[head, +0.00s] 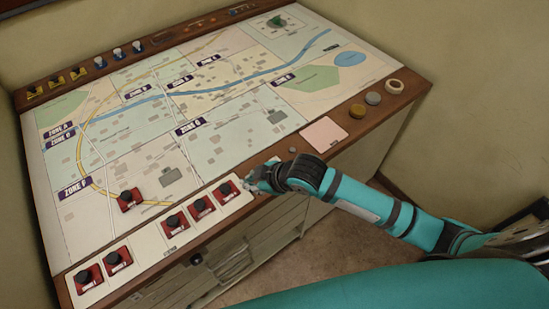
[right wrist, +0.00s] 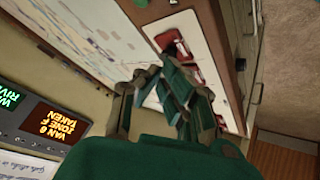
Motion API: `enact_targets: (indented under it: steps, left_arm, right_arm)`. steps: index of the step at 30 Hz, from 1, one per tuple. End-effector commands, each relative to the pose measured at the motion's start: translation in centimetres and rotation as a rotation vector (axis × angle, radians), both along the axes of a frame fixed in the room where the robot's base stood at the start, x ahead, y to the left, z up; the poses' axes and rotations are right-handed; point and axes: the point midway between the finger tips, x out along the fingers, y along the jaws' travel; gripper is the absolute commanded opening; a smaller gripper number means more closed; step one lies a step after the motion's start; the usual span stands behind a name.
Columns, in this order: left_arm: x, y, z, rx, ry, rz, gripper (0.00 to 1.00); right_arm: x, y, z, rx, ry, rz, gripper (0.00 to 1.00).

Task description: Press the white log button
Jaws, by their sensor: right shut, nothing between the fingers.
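I cannot clearly make out a button marked as the log button. A small pale round knob (head: 292,149) sits on the wooden front rim, just right of my right gripper. A pale ring-shaped round piece (head: 394,86) sits at the far right end of the same rim. My right gripper (head: 250,184) is shut and empty at the right end of the white strip (head: 148,243); whether it touches the strip is unclear. In the right wrist view its fingers (right wrist: 160,88) are over the strip, hiding part of it. My left gripper is not in view.
Red blocks with black knobs stand on the strip, one (head: 202,207) close left of my gripper; another (head: 130,200) stands on the map (head: 250,110). A pinkish pad (head: 324,134) and two discs (head: 357,111) lie rightward. Lit displays (right wrist: 55,127) show in the wrist view.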

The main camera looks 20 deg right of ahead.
Motion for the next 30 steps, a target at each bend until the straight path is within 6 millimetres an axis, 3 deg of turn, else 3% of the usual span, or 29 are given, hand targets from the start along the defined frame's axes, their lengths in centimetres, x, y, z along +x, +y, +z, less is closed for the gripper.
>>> enact_targets:
  steps: [1,6,10,15,30]
  left_arm:
    - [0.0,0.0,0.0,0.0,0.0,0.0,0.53]
    - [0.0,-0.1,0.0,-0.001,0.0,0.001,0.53]
    - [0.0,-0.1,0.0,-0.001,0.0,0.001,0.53]
    - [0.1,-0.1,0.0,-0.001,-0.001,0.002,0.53]
    - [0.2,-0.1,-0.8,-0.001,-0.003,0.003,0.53]
  right_arm:
    - [2.1,-1.1,0.1,-0.035,-0.037,0.033,0.0]
    - [8.0,-5.4,0.5,-0.119,-0.131,0.103,0.0]
    - [10.6,-8.1,1.2,-0.152,-0.171,0.11,0.0]
    - [11.6,-9.3,1.5,-0.167,-0.188,0.11,0.0]
    - [11.6,-9.2,0.8,-0.164,-0.189,0.11,0.0]
